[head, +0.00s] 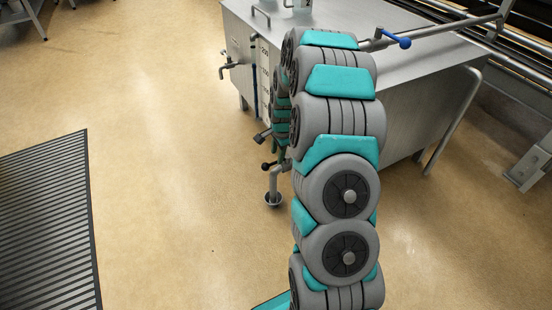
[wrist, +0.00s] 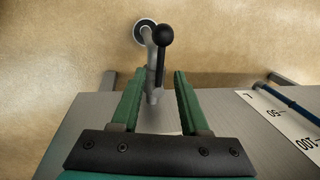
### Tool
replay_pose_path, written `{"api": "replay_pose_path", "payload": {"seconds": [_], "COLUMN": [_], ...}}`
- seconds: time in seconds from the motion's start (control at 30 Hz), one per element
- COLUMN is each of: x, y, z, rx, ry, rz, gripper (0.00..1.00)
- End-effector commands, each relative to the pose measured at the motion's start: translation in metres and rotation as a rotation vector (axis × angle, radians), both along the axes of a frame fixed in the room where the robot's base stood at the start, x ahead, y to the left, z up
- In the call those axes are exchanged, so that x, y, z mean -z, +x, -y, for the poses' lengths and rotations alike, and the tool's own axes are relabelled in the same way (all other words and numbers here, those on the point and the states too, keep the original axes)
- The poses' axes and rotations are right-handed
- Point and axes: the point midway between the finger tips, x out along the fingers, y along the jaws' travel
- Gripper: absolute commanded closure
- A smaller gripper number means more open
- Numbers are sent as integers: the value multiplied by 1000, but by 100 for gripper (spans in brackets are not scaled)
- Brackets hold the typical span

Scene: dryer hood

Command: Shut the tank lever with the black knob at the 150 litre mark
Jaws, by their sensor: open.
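The black knob (wrist: 165,35) tops a dark lever on a grey outlet pipe (wrist: 152,92) low on the steel tank (head: 420,85). In the wrist view the knob lies beyond my fingertips, with the lower lever and pipe showing between them. My gripper (wrist: 159,73) is open, its two green fingers apart on either side; contact cannot be told. In the head view the knob (head: 267,166) shows left of my arm, which hides most of the gripper. Scale marks 50 and 100 (wrist: 290,125) show at right in the wrist view; the 150 mark is not readable.
A lever with a blue knob (head: 404,43) stands on the tank's top. Another tap (head: 226,68) sticks out at the tank's far left. A ribbed mat (head: 45,225) lies left; the floor between is clear.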

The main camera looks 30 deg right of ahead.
Motion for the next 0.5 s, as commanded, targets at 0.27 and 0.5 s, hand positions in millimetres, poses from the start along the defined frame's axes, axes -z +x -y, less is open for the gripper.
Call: {"api": "replay_pose_path", "payload": {"seconds": [0.27, 0.5], "x": [33, 34], "y": [6, 7], "z": [-1, -1], "rx": [-1, -2], "ry": [1, 0], "rz": [0, 1], "gripper": [55, 55]}}
